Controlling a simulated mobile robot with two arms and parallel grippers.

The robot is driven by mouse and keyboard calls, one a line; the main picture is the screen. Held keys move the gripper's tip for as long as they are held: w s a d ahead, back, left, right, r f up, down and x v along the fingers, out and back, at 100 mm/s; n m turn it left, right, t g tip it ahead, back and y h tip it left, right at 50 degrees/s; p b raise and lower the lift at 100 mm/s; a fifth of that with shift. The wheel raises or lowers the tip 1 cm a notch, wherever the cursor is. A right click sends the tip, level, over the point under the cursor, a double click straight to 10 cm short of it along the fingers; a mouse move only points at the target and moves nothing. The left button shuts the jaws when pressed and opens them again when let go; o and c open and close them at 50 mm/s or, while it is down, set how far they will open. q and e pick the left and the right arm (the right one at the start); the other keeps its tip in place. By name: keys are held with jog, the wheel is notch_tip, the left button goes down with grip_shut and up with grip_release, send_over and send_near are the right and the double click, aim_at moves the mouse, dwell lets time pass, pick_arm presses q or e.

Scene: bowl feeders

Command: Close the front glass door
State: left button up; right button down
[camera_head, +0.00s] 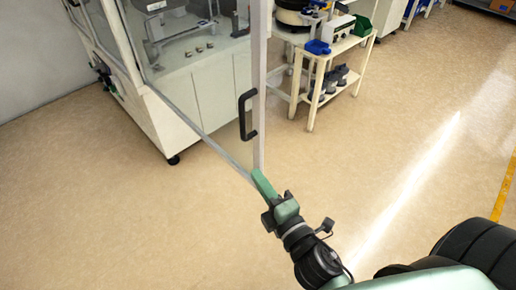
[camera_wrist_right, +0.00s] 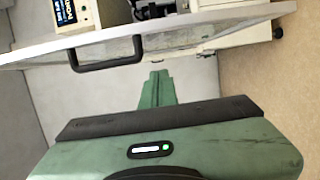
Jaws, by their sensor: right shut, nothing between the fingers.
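The front glass door (camera_head: 259,100) stands swung open from the white machine cabinet, its metal-framed free edge toward me. Its black handle (camera_head: 248,114) is on the frame near that edge. In the right wrist view the door's pale frame (camera_wrist_right: 200,27) runs across the top, with the handle (camera_wrist_right: 105,62) left of the fingers. My right gripper (camera_head: 262,180) is shut and empty, its green fingertips close to the lower end of the door's edge. It also shows in the right wrist view (camera_wrist_right: 158,78). I cannot tell whether it touches the door. My left gripper is not in view.
The white machine cabinet (camera_head: 200,90) stands on feet at the upper left. A cream cart (camera_head: 325,65) with blue and green bins stands behind the door to the right. The beige floor (camera_head: 110,220) is clear to the left and right.

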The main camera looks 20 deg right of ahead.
aim_at(258, 152)
jog(key=shift+w+d+p, duration=0.55)
jog(key=shift+w, duration=0.85)
jog(key=shift+w+d+p, duration=0.5)
jog(key=shift+w+p, duration=0.05)
jog(key=shift+w, duration=0.9)
jog(key=shift+w+d+p, duration=0.55)
jog(key=shift+w, duration=0.85)
